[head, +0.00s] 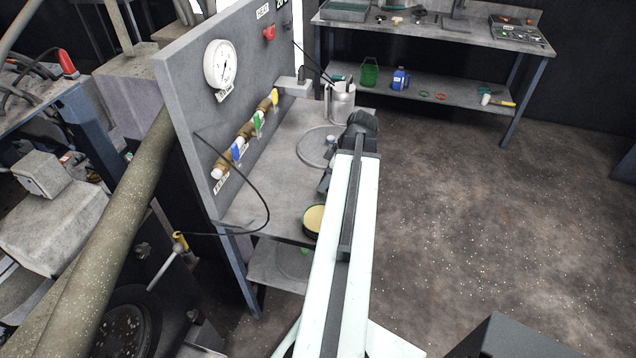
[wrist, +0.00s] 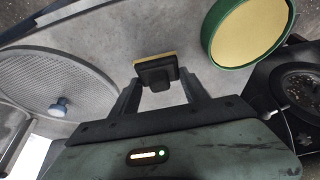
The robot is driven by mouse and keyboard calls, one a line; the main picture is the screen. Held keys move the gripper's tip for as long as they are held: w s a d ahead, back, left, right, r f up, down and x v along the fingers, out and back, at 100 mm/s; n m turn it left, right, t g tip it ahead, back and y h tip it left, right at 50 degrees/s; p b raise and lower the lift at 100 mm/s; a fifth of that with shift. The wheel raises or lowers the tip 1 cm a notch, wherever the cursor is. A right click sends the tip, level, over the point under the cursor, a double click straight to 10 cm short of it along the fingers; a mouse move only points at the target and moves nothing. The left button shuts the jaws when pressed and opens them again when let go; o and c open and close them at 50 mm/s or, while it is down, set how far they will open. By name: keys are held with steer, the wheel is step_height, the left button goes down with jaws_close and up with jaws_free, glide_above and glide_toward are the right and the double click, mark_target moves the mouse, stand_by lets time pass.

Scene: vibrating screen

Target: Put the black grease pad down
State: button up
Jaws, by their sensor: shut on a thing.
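The black grease pad (wrist: 157,74) is a small dark block with a thin yellow face on its far edge in the wrist view. My gripper (wrist: 158,88) has its two dark fingers on either side of the pad and is shut on it. The pad is over the grey tabletop (wrist: 130,38); I cannot tell whether it touches the surface. In the head view my arm reaches over the grey table (head: 285,170), and the arm hides the pad and fingertips.
A green-rimmed round tin with a yellow fill (wrist: 248,32) sits right of the pad. A round mesh screen (wrist: 50,80) with a pale knob lies left. A metal can (head: 341,102) stands at the table's back. A gauge panel (head: 200,120) rises along the left side.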

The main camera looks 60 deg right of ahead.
step_height(320, 180, down, 4)
steer(key=b, duration=0.3)
steer(key=shift+w+b, duration=0.1)
steer(key=shift+b, duration=0.25)
steer(key=shift+w+a+r, duration=0.15)
steer(key=shift+r, duration=0.05)
steer(key=shift+f, duration=0.15)
steer(key=o, duration=1.5)
steer(key=shift+r+p, duration=0.5)
steer(key=shift+p, duration=0.05)
steer(key=p+v, duration=1)
steer(key=v, duration=0.1)
steer(key=shift+r, duration=0.2)
